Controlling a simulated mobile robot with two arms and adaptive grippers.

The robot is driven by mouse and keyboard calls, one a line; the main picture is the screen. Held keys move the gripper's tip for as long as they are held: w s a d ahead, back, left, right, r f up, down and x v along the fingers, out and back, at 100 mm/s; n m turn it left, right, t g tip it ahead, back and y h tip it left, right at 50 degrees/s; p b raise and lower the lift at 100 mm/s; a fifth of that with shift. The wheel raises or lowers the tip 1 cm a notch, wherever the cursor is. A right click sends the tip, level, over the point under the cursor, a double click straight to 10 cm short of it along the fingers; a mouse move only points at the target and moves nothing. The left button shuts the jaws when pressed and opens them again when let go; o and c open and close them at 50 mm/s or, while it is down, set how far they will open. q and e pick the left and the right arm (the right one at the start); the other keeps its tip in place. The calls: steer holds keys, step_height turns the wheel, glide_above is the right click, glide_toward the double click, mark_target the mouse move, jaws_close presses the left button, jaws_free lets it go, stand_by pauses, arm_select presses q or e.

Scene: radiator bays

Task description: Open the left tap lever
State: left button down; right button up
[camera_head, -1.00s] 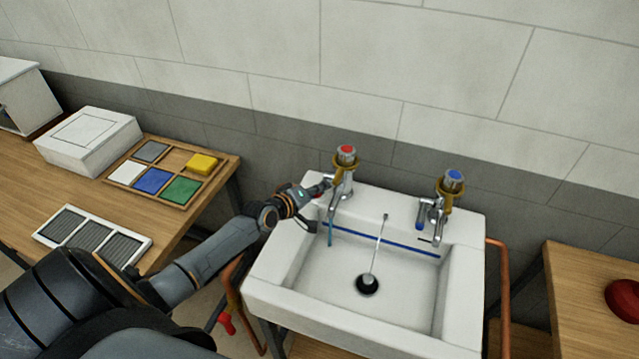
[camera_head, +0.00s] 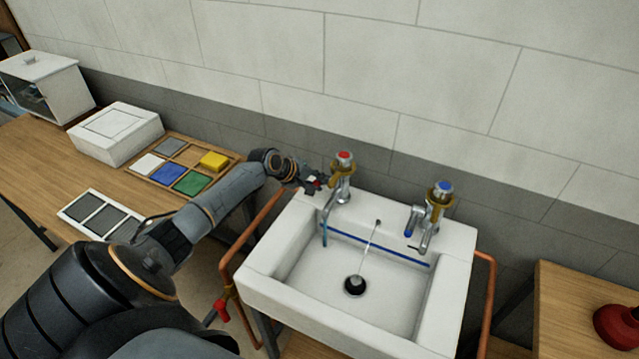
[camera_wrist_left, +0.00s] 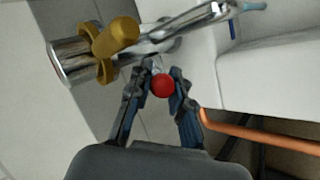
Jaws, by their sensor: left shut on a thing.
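The left tap (camera_head: 341,178) is chrome with a brass collar and a red-marked top. It stands at the back left corner of the white sink (camera_head: 262,262). In the left wrist view the tap's brass and chrome body (camera_wrist_left: 75,58) lies above the fingers. My left gripper (camera_head: 316,184) is at the tap's left side. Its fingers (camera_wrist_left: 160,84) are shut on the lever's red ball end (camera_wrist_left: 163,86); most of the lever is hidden. A thin light-blue strip (camera_head: 324,234) hangs below the spout; I cannot tell if it is water. My right gripper is out of view.
The right tap (camera_head: 436,205), blue-marked, stands at the sink's back right. A copper pipe (camera_head: 226,268) with a red valve handle runs beside the sink's left side. The left bench holds a tray of coloured tiles (camera_head: 205,188) and a white box (camera_head: 115,133).

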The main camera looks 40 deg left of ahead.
arm_select(q)
steer(key=c, duration=1.2)
jaws_free()
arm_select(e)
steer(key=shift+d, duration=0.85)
arm_select(q)
steer(key=shift+s+r, duration=0.1)
steer(key=v, duration=1.1)
steer(key=shift+s+r, duration=0.2)
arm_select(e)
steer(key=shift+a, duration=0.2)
